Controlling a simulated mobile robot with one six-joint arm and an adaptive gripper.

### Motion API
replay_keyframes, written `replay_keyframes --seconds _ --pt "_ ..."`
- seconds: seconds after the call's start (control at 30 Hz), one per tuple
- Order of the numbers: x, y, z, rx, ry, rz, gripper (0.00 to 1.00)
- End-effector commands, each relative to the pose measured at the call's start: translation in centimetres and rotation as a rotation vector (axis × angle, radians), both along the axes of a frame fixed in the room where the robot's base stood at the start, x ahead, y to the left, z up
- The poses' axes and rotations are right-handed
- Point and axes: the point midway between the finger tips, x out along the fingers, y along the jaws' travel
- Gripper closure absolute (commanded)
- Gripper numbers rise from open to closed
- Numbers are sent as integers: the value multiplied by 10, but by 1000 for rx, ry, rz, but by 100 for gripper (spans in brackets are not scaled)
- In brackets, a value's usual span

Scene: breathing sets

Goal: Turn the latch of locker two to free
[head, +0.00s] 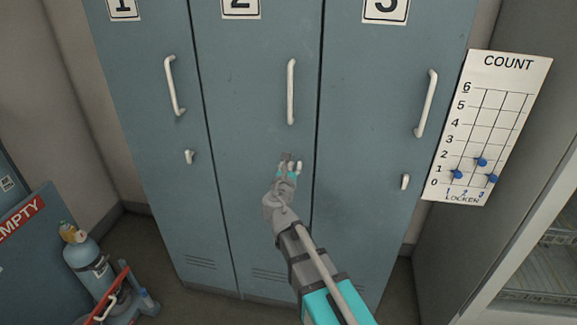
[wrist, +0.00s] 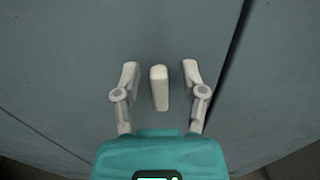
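Locker two (head: 258,75) is the middle blue-grey door, with a number 2 plate (head: 241,8) at the top and a white vertical handle (head: 291,92). Its latch (wrist: 159,88) is a small pale lever, standing upright in the wrist view. My gripper (head: 288,166) is in front of the lower door, below the handle. In the wrist view my gripper (wrist: 160,72) is open, one finger on each side of the latch, with a visible gap on both sides. In the head view my gripper mostly hides the latch.
Locker one's latch (head: 189,157) and locker three's latch (head: 405,182) flank the middle door. A COUNT board (head: 485,125) with blue pegs hangs at the right. A blue gas cylinder (head: 88,262) stands on the floor at lower left, near an EMPTY sign (head: 21,215).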

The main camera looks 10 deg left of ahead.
Motion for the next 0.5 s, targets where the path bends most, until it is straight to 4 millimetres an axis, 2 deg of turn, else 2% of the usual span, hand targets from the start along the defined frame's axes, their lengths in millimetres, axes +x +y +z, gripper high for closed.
replay_keyframes --seconds 0.03,0.27,0.4,0.43,0.5 --pt "0 0 0 0 0 1 57" --pt "0 1 0 0 0 2 100" --pt "-1 1 0 0 0 2 100" --pt "-3 13 0 0 0 12 100" --pt "-2 7 0 1 0 8 100"
